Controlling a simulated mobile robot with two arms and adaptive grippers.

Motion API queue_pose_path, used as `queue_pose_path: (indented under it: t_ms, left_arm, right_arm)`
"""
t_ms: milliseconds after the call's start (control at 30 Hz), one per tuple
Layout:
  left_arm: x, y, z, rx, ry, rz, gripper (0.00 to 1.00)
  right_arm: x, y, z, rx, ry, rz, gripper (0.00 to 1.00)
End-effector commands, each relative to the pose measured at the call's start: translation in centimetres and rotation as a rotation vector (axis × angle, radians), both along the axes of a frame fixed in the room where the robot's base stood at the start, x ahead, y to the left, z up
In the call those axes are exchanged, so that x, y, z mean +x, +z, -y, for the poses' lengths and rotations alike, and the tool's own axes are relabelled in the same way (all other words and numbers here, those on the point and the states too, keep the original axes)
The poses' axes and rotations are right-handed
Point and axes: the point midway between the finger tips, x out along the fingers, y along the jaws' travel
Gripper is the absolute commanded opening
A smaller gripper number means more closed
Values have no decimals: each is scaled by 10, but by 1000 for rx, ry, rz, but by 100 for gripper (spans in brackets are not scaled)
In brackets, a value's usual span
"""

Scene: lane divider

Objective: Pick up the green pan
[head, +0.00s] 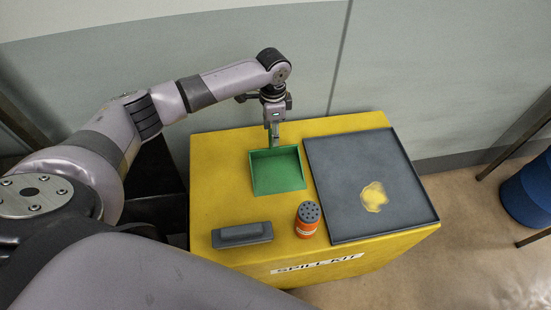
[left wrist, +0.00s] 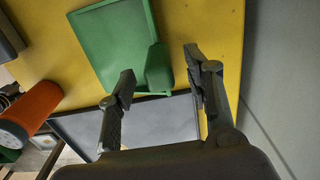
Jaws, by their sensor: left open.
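The green pan (head: 277,173) lies flat on the yellow top of the spill kit box, near its back edge. Its open tray faces the front, and its handle is at the back. My left gripper (head: 272,136) points down over the handle. In the left wrist view my left gripper (left wrist: 160,68) is open, with one finger on each side of the pan's handle. The pan's tray (left wrist: 108,38) extends beyond the fingers there. I cannot tell whether either finger touches the handle. My right gripper is not in view.
A dark grey tray (head: 335,200) with a yellow patch (head: 374,196) lies right of the pan. An orange shaker (head: 307,221) and a grey block (head: 242,235) stand at the front of the yellow box (head: 215,180). A wall (head: 400,80) rises behind. A blue bin (head: 530,190) stands right.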

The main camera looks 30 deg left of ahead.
Motion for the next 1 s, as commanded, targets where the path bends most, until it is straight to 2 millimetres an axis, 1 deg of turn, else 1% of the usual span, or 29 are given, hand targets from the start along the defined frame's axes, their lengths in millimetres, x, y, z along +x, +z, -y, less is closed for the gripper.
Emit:
queue_pose_path:
  t_ms: [100,300,1000]
  left_arm:
    - [0,-6,0,0,0,0,47]
    - [0,-6,0,1,-1,1,46]
    - [0,-5,0,1,0,1,0]
  right_arm:
    - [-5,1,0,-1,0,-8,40]
    - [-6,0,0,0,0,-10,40]
    - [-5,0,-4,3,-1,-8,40]
